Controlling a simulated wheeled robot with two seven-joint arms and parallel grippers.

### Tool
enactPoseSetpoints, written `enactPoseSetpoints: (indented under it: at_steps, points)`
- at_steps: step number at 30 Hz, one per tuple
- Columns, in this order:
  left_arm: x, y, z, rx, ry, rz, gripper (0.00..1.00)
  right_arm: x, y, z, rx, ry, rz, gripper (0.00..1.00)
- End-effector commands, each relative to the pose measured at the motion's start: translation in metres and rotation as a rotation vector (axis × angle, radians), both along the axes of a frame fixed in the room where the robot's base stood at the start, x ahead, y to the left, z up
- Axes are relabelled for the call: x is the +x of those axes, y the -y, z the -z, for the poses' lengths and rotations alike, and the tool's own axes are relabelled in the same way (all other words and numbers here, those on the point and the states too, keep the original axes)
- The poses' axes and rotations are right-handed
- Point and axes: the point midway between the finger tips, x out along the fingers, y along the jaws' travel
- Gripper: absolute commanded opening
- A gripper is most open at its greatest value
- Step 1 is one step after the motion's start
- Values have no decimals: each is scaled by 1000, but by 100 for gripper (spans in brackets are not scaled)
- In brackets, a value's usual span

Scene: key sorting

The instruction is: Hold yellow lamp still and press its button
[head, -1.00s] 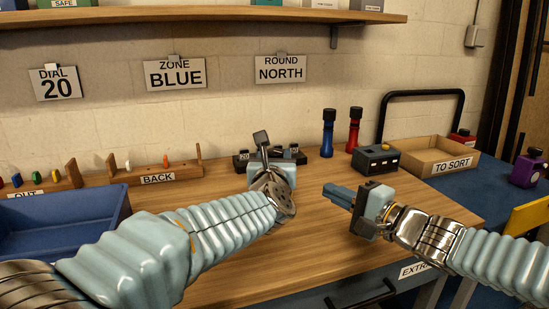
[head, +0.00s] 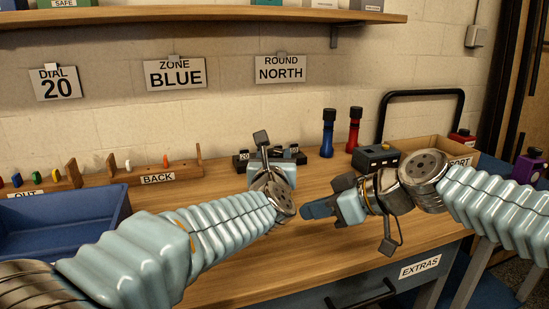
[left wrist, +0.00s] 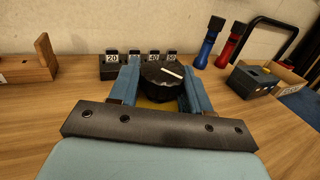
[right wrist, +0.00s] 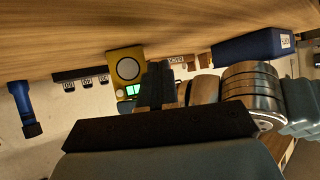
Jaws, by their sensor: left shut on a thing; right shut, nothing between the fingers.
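The yellow lamp (left wrist: 158,104) shows in the left wrist view as a yellow body under a black top with a white mark. In the right wrist view the yellow lamp (right wrist: 112,62) shows a round grey face and lit green patches. My left gripper (left wrist: 161,84) is shut on it, one blue finger on each side; its hand hides the lamp in the head view. My right gripper (head: 306,212) is shut and empty, to the right of the left hand and apart from it. In the right wrist view its fingers (right wrist: 157,82) appear beside the lamp.
A numbered rack (left wrist: 112,72) stands behind the lamp. Blue (head: 327,135) and red (head: 353,130) torches and a dark box (head: 367,158) stand at the back right. A blue bin (head: 60,222) is at left. The front tabletop is clear.

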Motion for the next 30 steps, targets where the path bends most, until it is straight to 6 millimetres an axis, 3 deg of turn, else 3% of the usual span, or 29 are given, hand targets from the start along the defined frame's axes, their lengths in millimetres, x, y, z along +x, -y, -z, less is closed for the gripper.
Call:
enactPoseSetpoints:
  at_steps: [6, 14, 19, 30]
  points:
    - [0, 0, 0, 0, -1, 0, 13, 16, 29, -6, -478, 310, -175, 0]
    - [0, 0, 0, 0, 0, 0, 13, 30, 52, -19, -743, 457, -247, 0]
    - [0, 0, 0, 0, 0, 0, 13, 41, 45, -20, -763, 466, -253, 0]
    - [0, 0, 0, 0, 0, 0, 13, 82, 9, -19, -760, 465, -251, 0]
